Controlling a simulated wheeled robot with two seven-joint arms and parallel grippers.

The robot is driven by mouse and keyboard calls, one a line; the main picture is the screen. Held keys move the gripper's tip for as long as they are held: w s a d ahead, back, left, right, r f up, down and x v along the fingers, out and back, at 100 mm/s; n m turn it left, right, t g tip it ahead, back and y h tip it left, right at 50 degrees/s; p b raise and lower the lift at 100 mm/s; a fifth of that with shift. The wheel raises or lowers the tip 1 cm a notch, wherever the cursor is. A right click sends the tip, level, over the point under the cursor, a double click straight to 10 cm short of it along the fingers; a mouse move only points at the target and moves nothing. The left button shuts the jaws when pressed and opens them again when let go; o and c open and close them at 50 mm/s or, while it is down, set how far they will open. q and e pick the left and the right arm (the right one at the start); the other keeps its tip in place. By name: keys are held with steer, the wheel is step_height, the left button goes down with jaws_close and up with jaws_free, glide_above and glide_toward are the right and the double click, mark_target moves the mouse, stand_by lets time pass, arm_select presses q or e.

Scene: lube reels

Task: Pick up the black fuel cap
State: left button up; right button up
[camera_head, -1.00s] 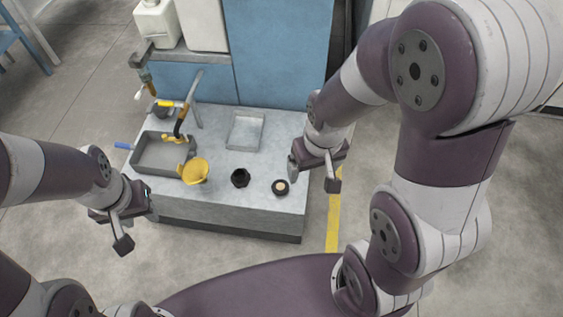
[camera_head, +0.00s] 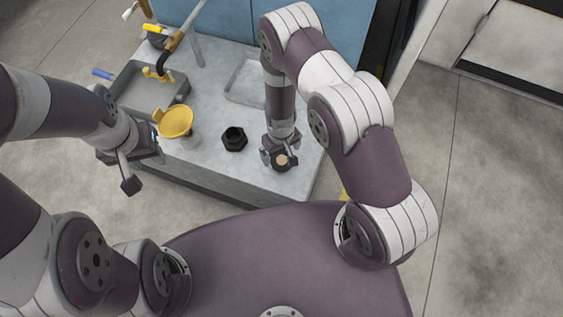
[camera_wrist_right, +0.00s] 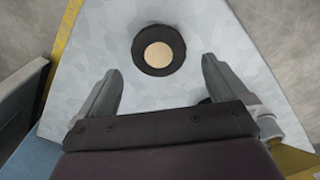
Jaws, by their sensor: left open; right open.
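A round black cap with a tan disc in its middle (camera_head: 282,161) lies on the grey bench top near its front right. It also shows in the right wrist view (camera_wrist_right: 158,50), just beyond the fingertips and roughly centred between them. My right gripper (camera_head: 279,154) points down at this cap with its fingers open and apart from it. A second black piece, six-sided with a dark opening (camera_head: 235,138), stands to the left on the bench. My left gripper (camera_head: 145,168) is open and empty, off the bench's front left.
A yellow funnel (camera_head: 176,121) stands left of the six-sided piece. A grey tray (camera_head: 125,88) with a yellow-handled hose (camera_head: 163,73) is behind it. A shallow metal tray (camera_head: 246,82) lies at the back. Blue cabinets (camera_head: 220,18) stand behind the bench (camera_head: 208,158).

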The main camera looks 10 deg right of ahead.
mark_target(282, 159)
step_height(282, 159, down, 4)
steer(key=shift+s+d+f+b, duration=0.1)
steer(key=shift+s+b, duration=0.05)
steer(key=shift+b, duration=0.6)
arm_select(q)
step_height(282, 159, down, 2)
steer(key=shift+s+f, duration=0.15)
steer(key=shift+f, duration=0.1)
arm_select(e)
steer(key=c, duration=1.1)
